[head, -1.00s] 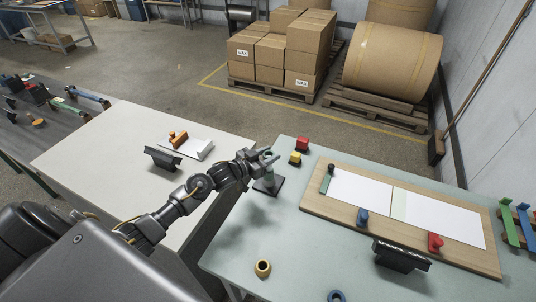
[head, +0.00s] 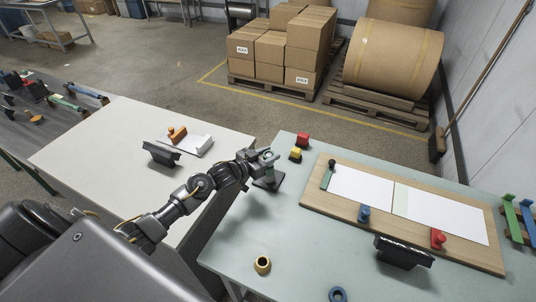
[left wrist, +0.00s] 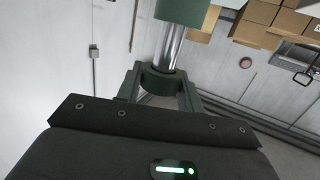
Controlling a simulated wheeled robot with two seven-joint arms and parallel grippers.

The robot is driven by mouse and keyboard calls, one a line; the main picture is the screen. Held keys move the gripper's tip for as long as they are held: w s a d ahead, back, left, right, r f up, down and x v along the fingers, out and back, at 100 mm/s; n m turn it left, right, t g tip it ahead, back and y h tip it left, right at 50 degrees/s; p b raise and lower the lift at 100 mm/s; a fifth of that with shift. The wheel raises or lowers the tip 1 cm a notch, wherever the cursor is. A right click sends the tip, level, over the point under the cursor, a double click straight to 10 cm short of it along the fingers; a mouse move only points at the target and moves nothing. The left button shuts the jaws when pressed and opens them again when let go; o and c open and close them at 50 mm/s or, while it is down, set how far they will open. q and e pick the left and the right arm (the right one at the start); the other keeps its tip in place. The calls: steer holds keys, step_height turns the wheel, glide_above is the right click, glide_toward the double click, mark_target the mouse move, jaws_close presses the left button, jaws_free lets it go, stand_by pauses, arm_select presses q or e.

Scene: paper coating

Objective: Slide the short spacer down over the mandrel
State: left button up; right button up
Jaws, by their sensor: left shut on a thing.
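My left gripper (head: 264,157) is at the top of the mandrel stand, whose dark base (head: 268,183) sits near the left edge of the pale green table. In the left wrist view my left gripper (left wrist: 159,86) is shut on the short spacer, a dark green ring (left wrist: 158,82). The mandrel's bright metal rod (left wrist: 171,45) runs from the ring to a wider green cylinder (left wrist: 183,10) at the top of that picture. The ring is in line with the rod and looks to be around it, but its bore is mostly hidden. My right gripper is not in view.
A red block (head: 303,139) and a yellow block (head: 295,154) stand behind the mandrel. A wooden board (head: 318,200) with white sheets lies to the right. The table between is clear.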

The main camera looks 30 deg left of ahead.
arm_select(q)
steer(key=shift+f, duration=0.35)
steer(key=o, duration=1)
steer(key=shift+o, duration=0.2)
steer(key=shift+s, duration=0.1)
steer(key=shift+s+a+b, duration=0.15)
steer(key=shift+s+b, duration=0.15)
steer(key=shift+b, duration=0.05)
steer(key=b+v, duration=0.2)
steer(key=v, duration=0.8)
steer(key=shift+r, duration=0.15)
